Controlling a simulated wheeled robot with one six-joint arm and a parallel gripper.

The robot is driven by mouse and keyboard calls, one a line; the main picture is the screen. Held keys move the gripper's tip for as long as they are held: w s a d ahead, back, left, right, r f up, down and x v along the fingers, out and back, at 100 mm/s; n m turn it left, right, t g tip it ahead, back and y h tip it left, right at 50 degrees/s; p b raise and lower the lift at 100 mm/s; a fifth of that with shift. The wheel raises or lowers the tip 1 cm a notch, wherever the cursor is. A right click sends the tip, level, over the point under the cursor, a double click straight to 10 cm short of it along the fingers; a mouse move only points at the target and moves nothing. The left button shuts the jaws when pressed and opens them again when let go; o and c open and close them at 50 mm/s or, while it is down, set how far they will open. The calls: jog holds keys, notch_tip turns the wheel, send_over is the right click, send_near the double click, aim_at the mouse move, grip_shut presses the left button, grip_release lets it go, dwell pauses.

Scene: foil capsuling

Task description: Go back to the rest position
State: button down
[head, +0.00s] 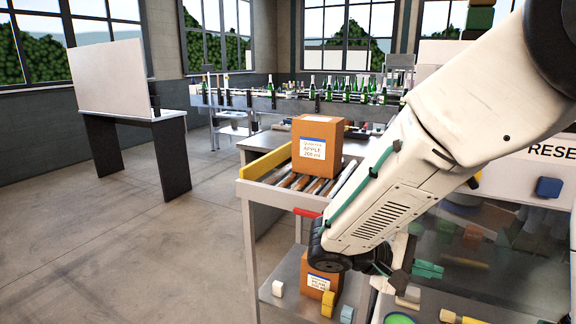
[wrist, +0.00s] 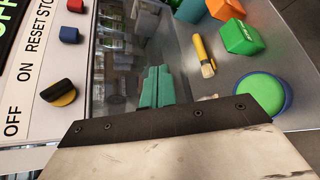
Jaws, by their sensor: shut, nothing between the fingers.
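My gripper (wrist: 157,72) shows in the wrist view as two teal fingers pressed together with nothing between them. In the head view its teal fingers (head: 430,270) show low at the right, beyond my white arm, which crosses the picture from the upper right. The fingers are apart from the loose things around them. The task names no object, and the rest position is not marked in either view.
A control panel (wrist: 30,75) with knob and buttons lies left in the wrist view. A yellow-handled brush (wrist: 202,50), green block (wrist: 240,38) and round green-blue pad (wrist: 262,95) lie right. A carton (head: 318,146) stands on a roller conveyor. Floor at left is clear.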

jog(key=s+r+m+y, duration=0.3)
jog(key=s+y, duration=0.4)
jog(key=s, duration=0.2)
jog(key=s+r+m+t+y, duration=0.1)
jog(key=s+r+m+y, duration=0.1)
jog(key=s+y, duration=0.5)
jog(key=shift+s+a+r+m, duration=0.4)
jog(key=shift+s+r, duration=0.45)
jog(key=shift+s, duration=0.05)
jog(key=shift+d, duration=0.1)
